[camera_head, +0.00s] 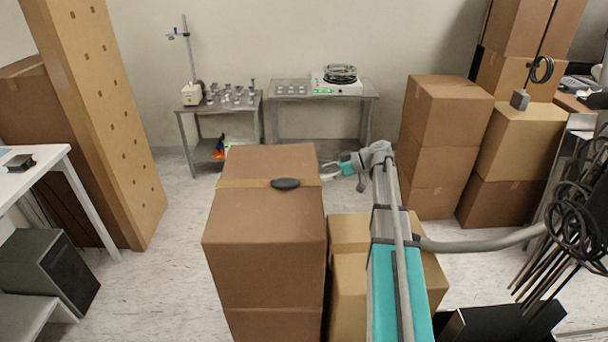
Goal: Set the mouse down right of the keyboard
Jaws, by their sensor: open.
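A dark oval object (286,184), which looks like the mouse, lies on the tape strip on top of a tall brown box stack (265,235) in the middle. My gripper (328,173) is at the right edge of that box top, pointing left toward the mouse. It is open and empty, a short way right of the mouse and apart from it. A small grey, keyed-looking item (578,83) at the far right edge may be the keyboard, but it is too small and cut off to be sure.
Lower boxes (349,235) stand beside the central stack, under my arm. Two metal tables with lab gear (338,85) stand at the back wall. More stacked boxes (447,100) and hanging black cables (577,215) are at right. A white desk (40,170) is at left. Floor between is clear.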

